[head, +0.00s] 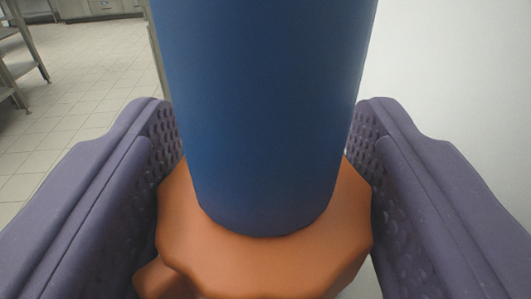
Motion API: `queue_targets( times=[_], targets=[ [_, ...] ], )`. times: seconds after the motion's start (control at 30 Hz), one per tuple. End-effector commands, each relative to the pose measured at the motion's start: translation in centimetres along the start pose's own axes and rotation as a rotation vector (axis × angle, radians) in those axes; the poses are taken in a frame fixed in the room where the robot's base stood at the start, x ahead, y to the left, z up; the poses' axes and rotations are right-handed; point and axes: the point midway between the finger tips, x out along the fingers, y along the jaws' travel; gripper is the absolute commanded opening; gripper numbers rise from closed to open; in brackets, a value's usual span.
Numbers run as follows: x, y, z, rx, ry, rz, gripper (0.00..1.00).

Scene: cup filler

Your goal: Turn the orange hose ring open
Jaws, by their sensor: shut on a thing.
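The orange hose ring (262,262) is at the bottom middle of the head view, with a faceted, lobed rim. A thick blue hose (262,110) rises out of it to the top of the view. My gripper (264,215) has its two purple, dimpled fingers on the left and right sides of the ring. The fingers are shut on the ring, one at each side. The ring's lower part is cut off by the frame edge, and the blue hose hides its far side.
A pale tiled floor (85,105) lies at the left behind the hose. Metal tables or shelves (22,65) stand at the far left, with grey cabinets (105,8) at the back. A plain white wall (450,80) fills the right side.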

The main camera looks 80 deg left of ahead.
Motion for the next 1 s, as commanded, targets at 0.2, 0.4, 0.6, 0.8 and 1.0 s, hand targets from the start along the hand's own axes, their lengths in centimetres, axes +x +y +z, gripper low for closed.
queue_targets(
  times=[0.2, 0.4, 0.6, 0.8, 1.0],
  targets=[
    [0.0, 0.0, 0.0, 0.001, 0.000, -0.001, 0.80],
    [0.0, 0.0, 0.0, 0.001, 0.000, 0.000, 0.83],
    [-0.9, 0.1, -0.1, 0.002, -0.001, 0.002, 0.83],
    [-4.6, 0.1, -0.3, 0.002, -0.001, 0.004, 0.83],
    [-7.3, 0.1, -0.1, 0.002, 0.000, 0.002, 0.83]
  ],
)
